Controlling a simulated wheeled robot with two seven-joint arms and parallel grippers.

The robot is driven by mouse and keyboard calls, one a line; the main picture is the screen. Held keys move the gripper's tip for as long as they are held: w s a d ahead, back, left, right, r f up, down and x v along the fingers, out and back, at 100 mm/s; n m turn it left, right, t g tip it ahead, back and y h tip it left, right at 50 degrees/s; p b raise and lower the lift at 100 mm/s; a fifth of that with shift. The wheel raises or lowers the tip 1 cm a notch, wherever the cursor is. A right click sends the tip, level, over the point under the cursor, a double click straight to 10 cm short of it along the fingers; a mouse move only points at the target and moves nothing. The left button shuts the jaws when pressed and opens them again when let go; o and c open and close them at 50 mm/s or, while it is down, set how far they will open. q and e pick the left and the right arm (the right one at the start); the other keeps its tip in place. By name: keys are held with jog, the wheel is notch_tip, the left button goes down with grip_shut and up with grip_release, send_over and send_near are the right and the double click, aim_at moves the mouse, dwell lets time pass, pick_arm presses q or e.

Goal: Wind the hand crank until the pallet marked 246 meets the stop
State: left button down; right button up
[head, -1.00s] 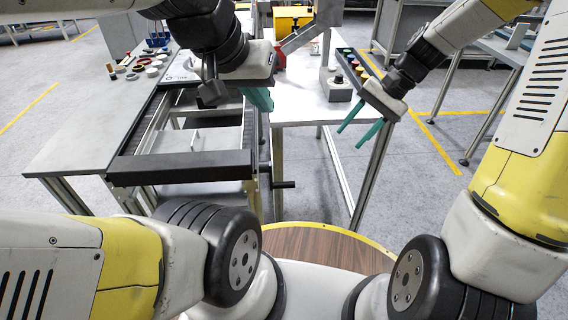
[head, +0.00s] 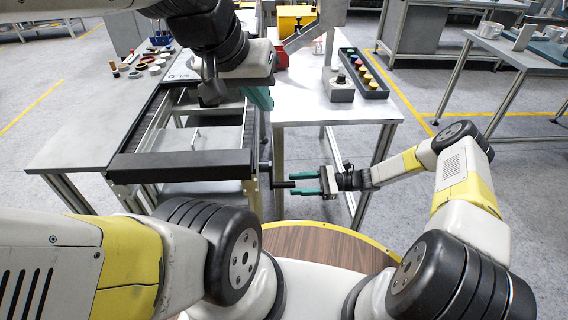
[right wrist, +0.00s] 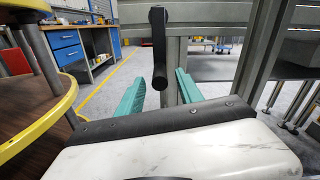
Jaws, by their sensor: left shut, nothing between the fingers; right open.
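The hand crank (head: 266,174) is on the near right leg of the conveyor frame, its black handle (head: 282,184) pointing right. In the right wrist view the crank handle (right wrist: 159,62) hangs ahead, roughly between my finger lines. My right gripper (head: 297,183) is open, its teal fingers pointing left, one above and one below the handle's end; I cannot tell contact. My left gripper (head: 262,98) is shut and empty above the conveyor's right side. The conveyor (head: 180,166) shows a pale interior surface. No pallet number is legible, and my left arm hides part of the conveyor.
A grey table (head: 85,140) on the left holds rings and small parts. Floor to the right of my right gripper is open.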

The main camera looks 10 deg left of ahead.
aim_at(273, 185)
jog(key=x, duration=0.7)
jog(key=shift+s+a+f, duration=0.1)
jog(key=shift+a, duration=0.25)
grip_shut()
dwell(1.1)
